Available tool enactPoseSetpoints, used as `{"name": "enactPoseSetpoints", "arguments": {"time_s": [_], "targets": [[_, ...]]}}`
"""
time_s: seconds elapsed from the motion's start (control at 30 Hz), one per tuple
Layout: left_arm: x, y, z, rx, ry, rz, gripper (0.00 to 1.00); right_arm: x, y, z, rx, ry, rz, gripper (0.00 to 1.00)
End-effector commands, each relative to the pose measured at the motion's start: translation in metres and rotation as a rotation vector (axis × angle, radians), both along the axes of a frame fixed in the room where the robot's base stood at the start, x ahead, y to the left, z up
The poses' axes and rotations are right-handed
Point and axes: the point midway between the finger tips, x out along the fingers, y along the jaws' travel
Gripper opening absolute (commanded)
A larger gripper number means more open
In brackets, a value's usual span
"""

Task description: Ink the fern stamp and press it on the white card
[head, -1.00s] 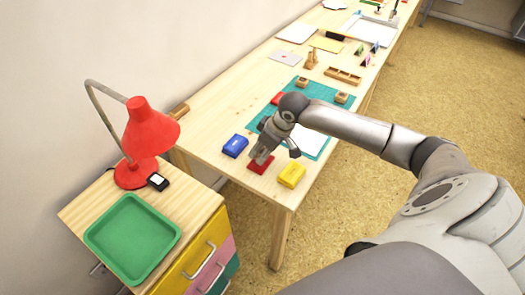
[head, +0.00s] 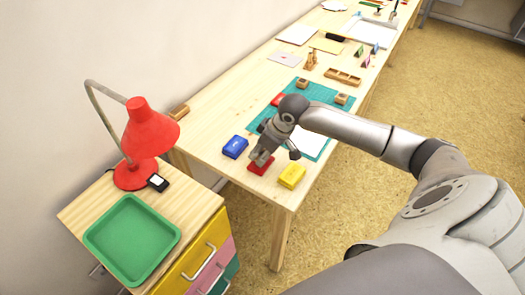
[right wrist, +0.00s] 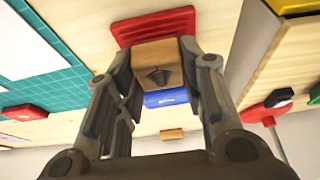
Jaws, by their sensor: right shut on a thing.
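My right gripper (head: 262,158) is shut on a wooden block stamp (right wrist: 158,68). A dark leaf-like mark shows on the block's face in the right wrist view. The block is at the open red inkpad (right wrist: 155,26), which also shows in the head view (head: 258,170). I cannot tell whether block and pad touch. The white card (head: 309,145) lies on the green cutting mat (head: 323,92), partly hidden by my right arm. It also shows in the right wrist view (right wrist: 28,50). My left gripper is not in view.
A blue inkpad (head: 234,147) and a yellow inkpad (head: 291,175) flank the red pad. Two other wooden blocks (head: 303,83) (head: 341,99) and a red object (head: 277,99) are at the mat. A green tray (head: 172,230) and red lamp (head: 151,132) stand on the side cabinet.

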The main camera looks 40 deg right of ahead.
Motion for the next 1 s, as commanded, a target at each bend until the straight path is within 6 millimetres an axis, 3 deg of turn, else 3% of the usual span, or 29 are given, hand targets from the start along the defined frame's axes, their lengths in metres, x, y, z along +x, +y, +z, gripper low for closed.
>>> {"name": "enactPoseSetpoints", "arguments": {"time_s": [1.0], "targets": [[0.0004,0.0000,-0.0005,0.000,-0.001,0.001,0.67,0.0001,0.0001,-0.0071,0.000,0.000,0.000,0.20]]}}
